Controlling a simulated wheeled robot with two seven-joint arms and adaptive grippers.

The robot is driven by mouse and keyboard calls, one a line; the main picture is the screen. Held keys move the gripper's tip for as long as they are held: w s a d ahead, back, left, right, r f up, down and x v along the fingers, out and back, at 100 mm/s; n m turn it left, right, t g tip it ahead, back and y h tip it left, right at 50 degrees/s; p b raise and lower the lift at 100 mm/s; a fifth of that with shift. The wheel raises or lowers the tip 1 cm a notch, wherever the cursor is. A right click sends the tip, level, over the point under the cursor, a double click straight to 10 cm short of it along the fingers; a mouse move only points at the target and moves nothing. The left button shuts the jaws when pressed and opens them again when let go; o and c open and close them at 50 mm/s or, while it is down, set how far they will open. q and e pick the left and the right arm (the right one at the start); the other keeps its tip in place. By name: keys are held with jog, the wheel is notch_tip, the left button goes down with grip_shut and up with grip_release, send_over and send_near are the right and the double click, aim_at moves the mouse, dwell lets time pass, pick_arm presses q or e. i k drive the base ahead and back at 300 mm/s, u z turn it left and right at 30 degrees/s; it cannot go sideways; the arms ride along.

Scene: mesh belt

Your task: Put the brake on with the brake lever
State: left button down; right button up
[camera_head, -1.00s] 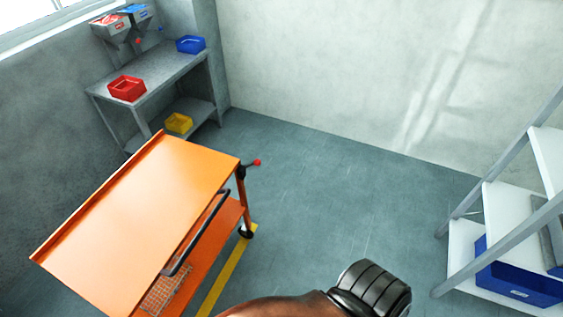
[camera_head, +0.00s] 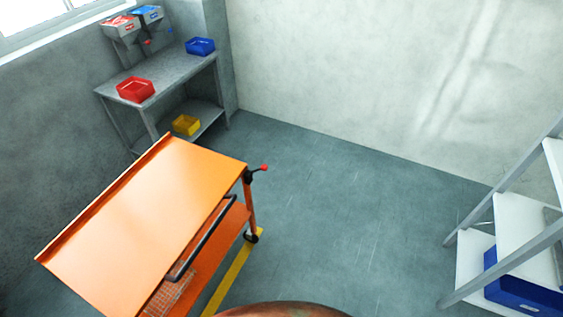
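The brake lever (camera_head: 257,169) is a short dark arm with a red knob, at the far right corner of the orange cart (camera_head: 150,215). It sticks out to the right from the corner post, just below the top. A dark push handle (camera_head: 203,240) runs along the cart's right side. Neither of my grippers shows; only a brown rounded surface is at the bottom edge. Nothing of mine touches the lever in this view.
A grey bench (camera_head: 178,75) with a red bin (camera_head: 136,90) and a blue bin (camera_head: 200,46) stands behind the cart. White shelving (camera_head: 485,262) with a blue crate (camera_head: 520,294) is at the right. The floor (camera_head: 345,215) between cart and shelving is clear. A yellow line (camera_head: 231,277) runs beside the cart.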

aim_at(264, 167)
jog(key=i, duration=0.4)
jog(key=z, duration=1.9)
